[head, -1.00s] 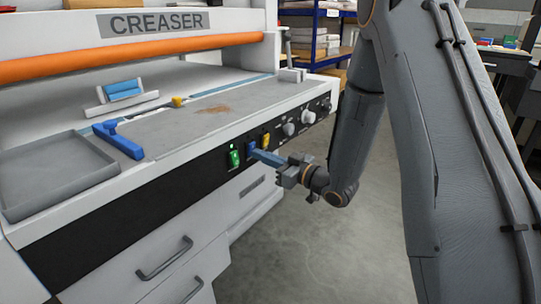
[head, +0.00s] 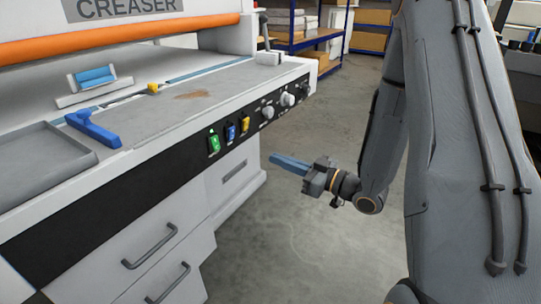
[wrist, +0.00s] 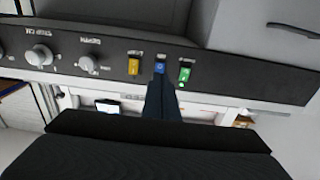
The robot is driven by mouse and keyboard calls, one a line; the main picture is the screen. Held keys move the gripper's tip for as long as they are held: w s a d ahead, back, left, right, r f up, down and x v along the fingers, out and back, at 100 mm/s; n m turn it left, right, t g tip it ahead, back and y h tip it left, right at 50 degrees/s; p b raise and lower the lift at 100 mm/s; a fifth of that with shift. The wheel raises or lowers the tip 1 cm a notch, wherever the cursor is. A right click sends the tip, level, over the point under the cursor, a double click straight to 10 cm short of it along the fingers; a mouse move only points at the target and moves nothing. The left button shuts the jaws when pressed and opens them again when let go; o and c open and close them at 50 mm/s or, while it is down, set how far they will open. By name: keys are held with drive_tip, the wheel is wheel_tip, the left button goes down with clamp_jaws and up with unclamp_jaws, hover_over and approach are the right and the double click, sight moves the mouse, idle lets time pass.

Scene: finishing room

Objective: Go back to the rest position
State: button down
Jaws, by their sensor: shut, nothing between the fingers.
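My gripper (head: 272,157) is shut and empty, its blue fingers together. In the head view it hangs in free air to the right of the creaser's black control panel (head: 120,190), pointing left toward it with a gap between. In the wrist view the closed fingers (wrist: 160,85) point at the panel, just by the blue rocker switch (wrist: 160,68). The green switch (head: 214,143), which looks lit, the blue switch (head: 231,132) and the yellow switch (head: 245,124) are all uncovered in the head view.
The creaser (head: 190,105) fills the left side, with a blue handle (head: 92,128), a grey tray (head: 40,165) and knobs (head: 287,99). Drawers with handles (head: 150,246) sit below the panel. Open floor (head: 290,235) lies beneath my gripper. Shelving (head: 300,30) stands behind.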

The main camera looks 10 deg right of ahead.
idle(0.4)
drive_tip(key=w+d+f+m+g+h, duration=0.1)
drive_tip(key=w+d+g+h, duration=0.1)
drive_tip(key=w+h, duration=0.35)
drive_tip(key=s+a+r+m+g+h, duration=0.15)
drive_tip(key=s+g, duration=0.25)
drive_tip(key=s, duration=0.6)
drive_tip(key=s+a+r+m+g+h+p, duration=0.1)
drive_tip(key=s+r+m+g+h, duration=0.2)
drive_tip(key=s, duration=0.8)
drive_tip(key=s+a+r+m+g+h, duration=0.2)
drive_tip(key=s+m+g+h, duration=0.15)
drive_tip(key=s, duration=0.65)
drive_tip(key=d+r+p, duration=0.5)
drive_tip(key=r+p, duration=0.1)
drive_tip(key=p, duration=0.6)
drive_tip(key=shift+s+d, duration=0.2)
drive_tip(key=shift+s, duration=0.05)
drive_tip(key=shift+f, duration=0.1)
